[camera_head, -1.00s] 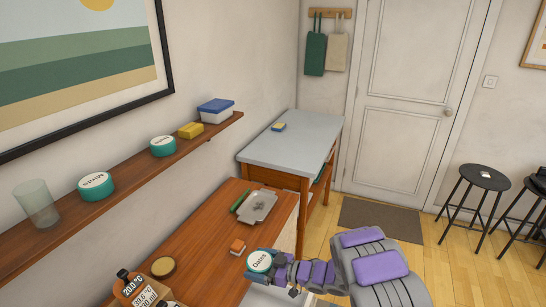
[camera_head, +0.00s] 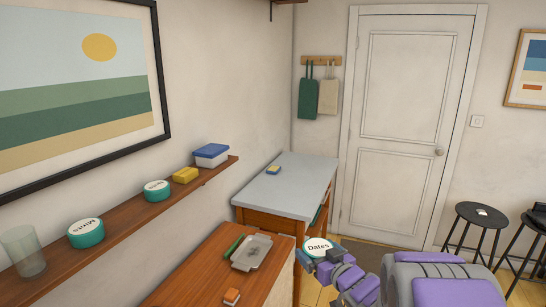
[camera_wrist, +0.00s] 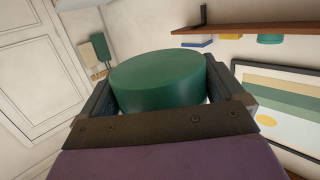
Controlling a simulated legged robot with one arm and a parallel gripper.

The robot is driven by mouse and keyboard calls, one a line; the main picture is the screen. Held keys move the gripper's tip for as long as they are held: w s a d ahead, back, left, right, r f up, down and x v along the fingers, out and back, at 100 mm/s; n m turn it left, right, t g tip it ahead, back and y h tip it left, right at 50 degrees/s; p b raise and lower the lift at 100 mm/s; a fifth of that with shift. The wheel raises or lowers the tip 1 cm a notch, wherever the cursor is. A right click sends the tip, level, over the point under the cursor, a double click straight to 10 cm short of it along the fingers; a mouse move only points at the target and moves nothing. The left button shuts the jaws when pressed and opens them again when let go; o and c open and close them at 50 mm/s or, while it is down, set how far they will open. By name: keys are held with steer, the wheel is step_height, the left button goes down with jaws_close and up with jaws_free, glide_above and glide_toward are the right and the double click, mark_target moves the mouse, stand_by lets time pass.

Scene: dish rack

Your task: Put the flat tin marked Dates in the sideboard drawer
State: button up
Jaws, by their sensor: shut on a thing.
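The Dates tin (camera_head: 318,246) is a flat round green tin with a white lid lettered "Dates". My gripper (camera_head: 316,257) is shut on it and holds it in the air, right of the wooden sideboard (camera_head: 195,272). In the wrist view the tin (camera_wrist: 160,82) sits between both fingers, its green side towards the camera. The sideboard's top shows at the lower left of the head view.
A wall shelf (camera_head: 130,220) holds a Mints tin (camera_head: 86,233), another green tin (camera_head: 157,190) and a glass (camera_head: 24,250). A grey-topped table (camera_head: 290,180) stands behind.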

mark_target(326, 248)
steer(key=shift+s+d+r+m+h, duration=0.3)
steer(key=shift+s+d+r+h, duration=0.15)
steer(key=shift+r, duration=0.3)
steer(key=shift+s+d+r+m+h, duration=0.35)
steer(key=shift+s+r, duration=0.2)
steer(key=shift+r, duration=0.15)
steer(key=shift+w+f, duration=0.1)
steer(key=w+a+f+n+g+y, duration=0.25)
steer(key=a+f+y, duration=0.2)
steer(key=f, duration=0.35)
steer(key=w+a+f+n+g+y, duration=0.2)
steer(key=a+f+n+y, duration=0.1)
steer(key=a+f, duration=0.35)
steer(key=s+a+f+n+g+y, duration=0.3)
steer(key=s+a+f+n+g, duration=0.4)
steer(key=a+f, duration=0.5)
step_height(326, 248, down, 2)
steer(key=shift+s+a+f+y, duration=0.1)
steer(key=shift+s+a+y, duration=0.2)
steer(key=shift+s, duration=0.65)
steer(key=shift+g, duration=0.25)
